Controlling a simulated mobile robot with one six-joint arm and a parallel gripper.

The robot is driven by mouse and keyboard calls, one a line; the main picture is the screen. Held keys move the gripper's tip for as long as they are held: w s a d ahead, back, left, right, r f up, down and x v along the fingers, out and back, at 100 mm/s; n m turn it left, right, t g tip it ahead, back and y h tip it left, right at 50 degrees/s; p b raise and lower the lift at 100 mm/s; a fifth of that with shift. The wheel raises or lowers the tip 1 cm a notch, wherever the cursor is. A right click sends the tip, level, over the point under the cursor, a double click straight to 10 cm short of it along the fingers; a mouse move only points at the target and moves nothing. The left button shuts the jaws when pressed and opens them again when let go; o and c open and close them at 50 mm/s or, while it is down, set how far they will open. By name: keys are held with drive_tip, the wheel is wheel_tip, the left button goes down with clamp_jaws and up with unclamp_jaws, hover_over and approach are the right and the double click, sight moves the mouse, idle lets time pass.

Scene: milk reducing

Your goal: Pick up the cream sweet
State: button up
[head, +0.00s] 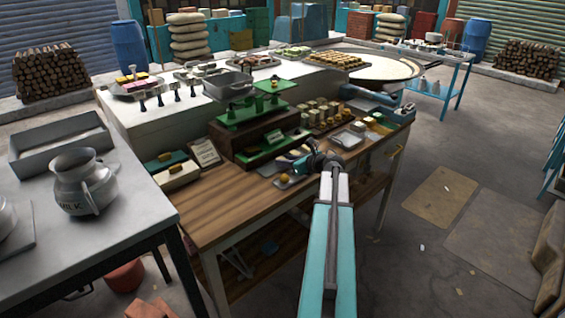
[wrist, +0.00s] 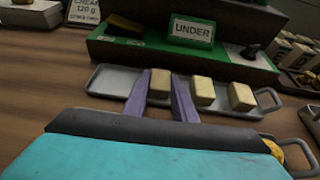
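A cream sweet (wrist: 160,82), a small pale yellow block, stands at the left of a row in a grey metal tray (wrist: 108,80) in the wrist view. My gripper (wrist: 161,88) has its two purple fingers apart, one on each side of this sweet. Whether they press on it cannot be told. The sweet is level with its neighbours and does not look lifted. Two similar blocks stand to its right, a middle one (wrist: 203,90) and a right one (wrist: 241,96). In the head view my gripper (head: 288,158) reaches low over the wooden table, and the sweets there are largely hidden.
Behind the tray stands a dark stand with a green "UNDER" sign (wrist: 193,31). A "CREAM 120 g" card (wrist: 85,10) is at the upper left. A green scale (head: 250,108) rises behind my gripper. More trays of sweets (head: 325,115) lie to the right.

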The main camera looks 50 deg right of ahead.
drive_tip(key=shift+r, duration=0.15)
drive_tip(key=shift+r+b, duration=0.5)
drive_tip(key=shift+r, duration=0.95)
drive_tip(key=shift+s+a+r, duration=0.1)
drive_tip(key=shift+a+r, duration=0.1)
drive_tip(key=s+a, duration=0.1)
drive_tip(key=a, duration=0.2)
drive_tip(key=s+a+b, duration=0.1)
drive_tip(key=s+a, duration=0.1)
drive_tip(key=a, duration=0.1)
drive_tip(key=s+a+b, duration=0.1)
drive_tip(key=s+a, duration=0.1)
drive_tip(key=a, duration=0.1)
drive_tip(key=shift+r, duration=0.4)
drive_tip(key=shift+a+f+b, duration=0.1)
drive_tip(key=shift+a+b, duration=0.05)
drive_tip(key=shift+b, duration=0.25)
drive_tip(key=s+a+b, duration=0.1)
drive_tip(key=b, duration=0.5)
drive_tip(key=shift+a, duration=0.4)
drive_tip(key=b, duration=0.2)
drive_tip(key=shift+s+a+b, duration=0.1)
drive_tip(key=shift+a+b, duration=0.1)
drive_tip(key=shift+b, duration=0.1)
drive_tip(key=b, duration=0.3)
drive_tip(key=a+b, duration=0.1)
drive_tip(key=b, duration=0.2)
drive_tip(key=shift+s+a+r+b, duration=0.15)
drive_tip(key=shift+s+r+b, duration=0.05)
drive_tip(key=shift+s+b, duration=0.2)
